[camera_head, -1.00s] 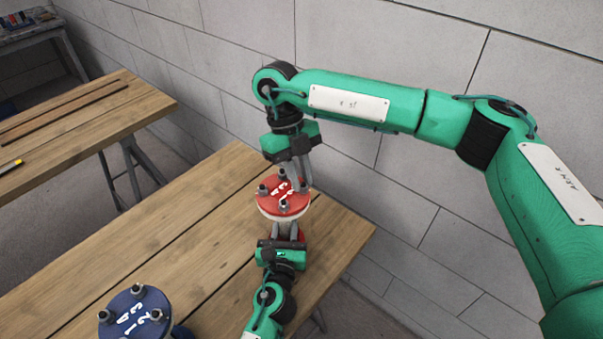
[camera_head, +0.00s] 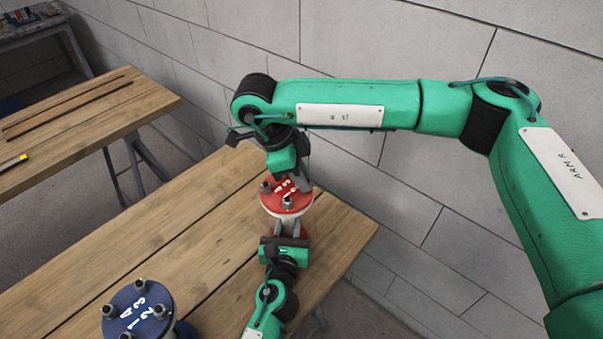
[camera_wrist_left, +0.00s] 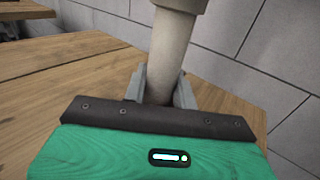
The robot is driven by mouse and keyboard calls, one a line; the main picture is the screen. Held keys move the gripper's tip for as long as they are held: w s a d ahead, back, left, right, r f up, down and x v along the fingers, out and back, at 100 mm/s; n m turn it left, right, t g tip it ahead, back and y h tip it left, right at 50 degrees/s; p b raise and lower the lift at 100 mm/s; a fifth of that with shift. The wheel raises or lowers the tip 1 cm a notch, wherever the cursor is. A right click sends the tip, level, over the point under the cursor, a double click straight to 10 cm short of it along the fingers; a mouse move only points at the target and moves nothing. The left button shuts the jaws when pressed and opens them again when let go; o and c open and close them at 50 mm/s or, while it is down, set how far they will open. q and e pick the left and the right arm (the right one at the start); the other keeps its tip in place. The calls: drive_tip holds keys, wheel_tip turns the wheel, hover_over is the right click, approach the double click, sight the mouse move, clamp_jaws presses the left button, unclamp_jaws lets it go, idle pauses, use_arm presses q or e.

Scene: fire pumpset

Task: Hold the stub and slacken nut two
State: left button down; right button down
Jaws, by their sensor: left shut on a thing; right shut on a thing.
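The red flange (camera_head: 291,205) tops a pale stub, which shows upright in the left wrist view (camera_wrist_left: 173,50). My left gripper (camera_head: 289,229) comes from the near side, below the flange, with its grey fingers on either side of the stub (camera_wrist_left: 160,85). My right gripper (camera_head: 304,184) reaches down from above, shut on a nut at the flange's right rim. The gripper hides that nut, and I cannot read its number. A left nut (camera_head: 265,187) and a near nut (camera_head: 287,202) show clearly. The back of the flange is mostly covered.
A blue flange (camera_head: 132,300) with several nuts and white numbers stands at the front of the wooden bench (camera_head: 130,240). A second bench (camera_head: 90,115) is at left. A grey block wall (camera_head: 400,200) rises close behind the right arm. The bench's middle is clear.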

use_arm(q)
drive_tip(key=shift+f, duration=0.1)
use_arm(e)
drive_tip(key=shift+s+n+t, duration=0.15)
drive_tip(key=shift+n+t, duration=0.75)
drive_tip(key=shift+n, duration=1.3)
drive_tip(key=c, duration=1.3)
unclamp_jaws()
drive_tip(key=shift+c, duration=0.2)
drive_tip(key=v, duration=1.2)
drive_tip(key=shift+d, duration=0.2)
use_arm(q)
drive_tip(key=c, duration=1)
unclamp_jaws()
drive_tip(key=shift+c, duration=0.2)
